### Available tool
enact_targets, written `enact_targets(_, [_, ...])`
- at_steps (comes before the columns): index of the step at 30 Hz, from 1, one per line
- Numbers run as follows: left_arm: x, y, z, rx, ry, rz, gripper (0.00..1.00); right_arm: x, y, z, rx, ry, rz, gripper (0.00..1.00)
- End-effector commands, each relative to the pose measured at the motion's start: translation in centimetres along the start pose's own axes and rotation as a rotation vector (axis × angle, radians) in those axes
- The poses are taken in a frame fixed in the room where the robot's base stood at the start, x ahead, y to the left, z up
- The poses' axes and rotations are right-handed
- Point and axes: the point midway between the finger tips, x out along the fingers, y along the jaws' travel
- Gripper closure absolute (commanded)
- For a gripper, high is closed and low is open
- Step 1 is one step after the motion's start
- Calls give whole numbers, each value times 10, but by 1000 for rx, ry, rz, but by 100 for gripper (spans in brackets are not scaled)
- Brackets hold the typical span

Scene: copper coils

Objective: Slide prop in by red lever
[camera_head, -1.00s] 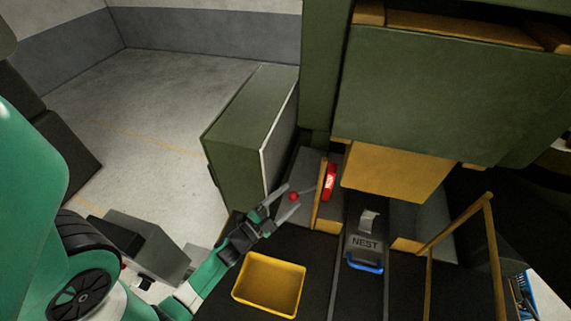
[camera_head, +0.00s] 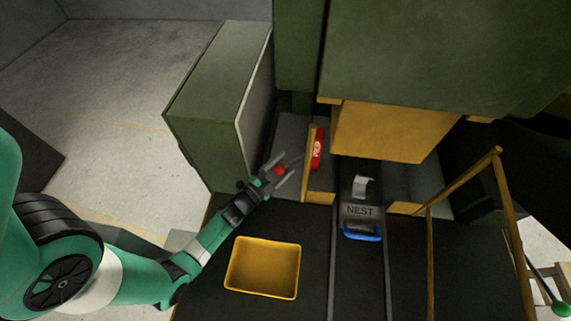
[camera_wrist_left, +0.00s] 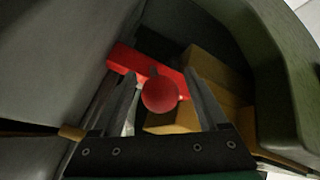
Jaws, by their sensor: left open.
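The red lever ends in a round red knob (camera_head: 280,170), and a thin rod runs from it toward the red prop (camera_head: 317,148). The prop has white lettering and stands just right of a yellow upright plate. My left gripper (camera_head: 278,174) is open, with the knob between its fingers. In the left wrist view the knob (camera_wrist_left: 160,95) sits between the spread fingertips (camera_wrist_left: 160,85), with a gap showing on each side. The red prop (camera_wrist_left: 140,65) lies behind it, partly hidden by the knob and fingers. My right gripper is not in view.
A yellow tray (camera_head: 263,268) lies on the dark surface below my left arm. A piece marked NEST (camera_head: 360,211) with a blue front edge sits right of the prop. A yellow block (camera_head: 380,133) hangs under a green press body. A green cabinet (camera_head: 215,105) stands left of the gripper.

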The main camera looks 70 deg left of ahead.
Motion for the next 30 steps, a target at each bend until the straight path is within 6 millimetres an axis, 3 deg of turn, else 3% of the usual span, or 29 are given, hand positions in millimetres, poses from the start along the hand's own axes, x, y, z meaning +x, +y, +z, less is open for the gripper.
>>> enact_targets(3, [10,0,0,0,0,0,24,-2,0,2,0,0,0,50])
enact_targets(11, [12,0,0,0,-1,1,24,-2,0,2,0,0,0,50])
enact_targets(24, [12,0,0,0,-1,0,100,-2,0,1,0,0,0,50])
enact_targets(30, [12,0,0,0,0,0,100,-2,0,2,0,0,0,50])
